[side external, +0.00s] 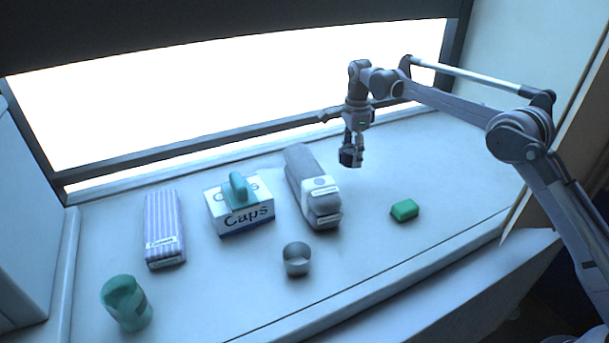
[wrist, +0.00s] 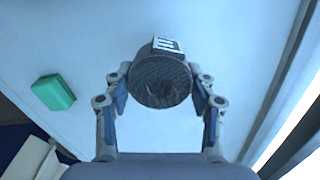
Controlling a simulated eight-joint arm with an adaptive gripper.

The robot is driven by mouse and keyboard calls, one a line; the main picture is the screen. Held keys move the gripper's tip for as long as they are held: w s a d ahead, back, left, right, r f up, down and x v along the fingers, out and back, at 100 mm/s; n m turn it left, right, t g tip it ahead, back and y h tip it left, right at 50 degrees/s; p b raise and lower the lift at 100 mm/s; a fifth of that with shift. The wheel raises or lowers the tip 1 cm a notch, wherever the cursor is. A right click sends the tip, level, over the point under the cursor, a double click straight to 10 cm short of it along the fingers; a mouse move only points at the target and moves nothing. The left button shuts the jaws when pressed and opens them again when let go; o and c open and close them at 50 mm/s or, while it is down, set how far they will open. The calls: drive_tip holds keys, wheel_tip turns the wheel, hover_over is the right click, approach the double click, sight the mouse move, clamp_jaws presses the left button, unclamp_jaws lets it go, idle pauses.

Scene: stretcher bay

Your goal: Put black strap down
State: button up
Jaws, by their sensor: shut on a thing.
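The black strap, a dark rolled bundle with a white label, shows in the wrist view (wrist: 163,82) with its round textured end facing the camera. My gripper (wrist: 162,92) is shut on it, one finger on each side. In the side view my gripper (side external: 352,147) points down and holds the dark strap (side external: 350,158) over the right part of the counter. The strap appears above the surface, but the exact gap is hard to tell.
On the counter (side external: 400,255) a green block (side external: 404,210) lies to the right. Left of my gripper are a long grey-white pack (side external: 302,170), a metal ring-like cup (side external: 297,259), a Caps box (side external: 245,219) with a teal item (side external: 238,190), a striped pack (side external: 160,222) and a teal roll (side external: 126,303).

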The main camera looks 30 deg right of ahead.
sight(349, 175)
drive_tip(key=shift+w+a+f, duration=0.1)
drive_tip(key=shift+a+f, duration=0.05)
drive_tip(key=shift+f, duration=1.95)
drive_tip(key=shift+f, duration=0.15)
drive_tip(key=o, duration=1.2)
